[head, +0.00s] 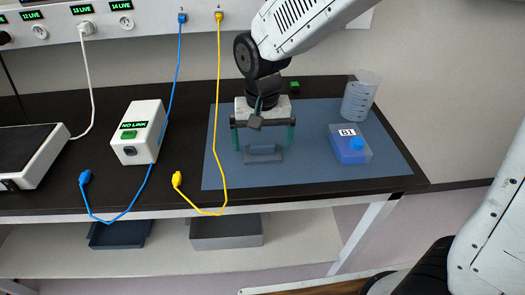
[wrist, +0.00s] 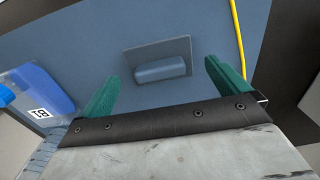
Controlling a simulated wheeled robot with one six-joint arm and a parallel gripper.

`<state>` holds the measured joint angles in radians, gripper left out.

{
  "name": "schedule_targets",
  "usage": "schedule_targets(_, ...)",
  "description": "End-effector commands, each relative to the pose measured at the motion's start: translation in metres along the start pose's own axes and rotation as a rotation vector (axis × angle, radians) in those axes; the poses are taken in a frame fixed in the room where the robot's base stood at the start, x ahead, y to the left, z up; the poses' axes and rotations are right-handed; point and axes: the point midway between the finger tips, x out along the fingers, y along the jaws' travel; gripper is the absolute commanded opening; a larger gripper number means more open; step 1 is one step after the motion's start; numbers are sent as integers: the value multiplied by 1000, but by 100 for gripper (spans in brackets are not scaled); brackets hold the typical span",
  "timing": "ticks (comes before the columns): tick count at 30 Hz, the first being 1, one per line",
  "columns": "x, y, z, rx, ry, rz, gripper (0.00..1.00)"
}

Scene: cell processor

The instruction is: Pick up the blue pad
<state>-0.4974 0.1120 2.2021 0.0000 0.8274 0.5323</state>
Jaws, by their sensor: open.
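The blue pad appears to be the small blue-grey piece (head: 264,157), a flat plate with a raised rounded bar, lying on the larger blue mat (head: 345,112). It also shows in the wrist view (wrist: 158,53), where the bar (wrist: 160,71) runs along its near edge. My gripper (head: 263,149) is open above the pad, with its green fingers to the left and right of it. In the wrist view, my gripper (wrist: 161,72) has the bar between its fingertips, apart from both. I cannot tell the exact height of the fingertips over the mat.
A yellow cable (head: 218,110) hangs over the mat's left edge. A white NO LINK box (head: 139,130) and a blue cable (head: 171,90) are further left.

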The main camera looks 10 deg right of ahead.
Motion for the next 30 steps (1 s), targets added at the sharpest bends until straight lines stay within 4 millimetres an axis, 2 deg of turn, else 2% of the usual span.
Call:
schedule_targets(4,18,0,0,0,-2,1,100)
schedule_targets(12,22,0,0,0,0,0,100)
schedule_targets(13,22,0,0,0,0,0,97)
schedule_targets(17,22,0,0,0,0,0,61)
schedule_targets(30,17,0,0,0,2,-1,59)
